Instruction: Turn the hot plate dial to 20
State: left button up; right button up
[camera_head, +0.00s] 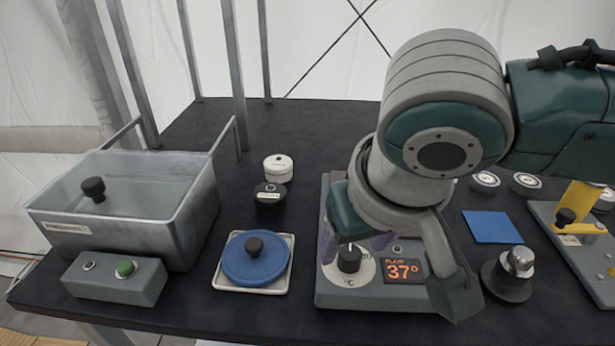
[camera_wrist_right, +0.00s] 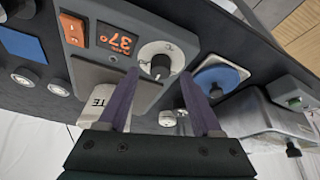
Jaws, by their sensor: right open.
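The hot plate (camera_head: 326,290) is a grey box on the black table, and my right arm covers much of it in the head view. Its dial (camera_head: 349,258) is a black knob on a white round scale at the front left. The display (camera_head: 403,270) reads 37° in orange. In the right wrist view the dial (camera_wrist_right: 160,66) lies just beyond the fingertips, between them in the picture. My right gripper (camera_wrist_right: 160,82) is open with two purple fingers, one to each side of the knob; I cannot tell if they touch it. My left gripper is not in view.
Left of the hot plate are a blue round lid on a tray (camera_head: 256,258), a metal bath (camera_head: 130,205) and a grey box with a green button (camera_head: 115,278). Right are a blue square (camera_head: 492,227) and a silver-topped knob (camera_head: 516,262). The back left tabletop is clear.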

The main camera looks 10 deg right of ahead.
jog(key=shift+x, duration=0.9)
grip_shut()
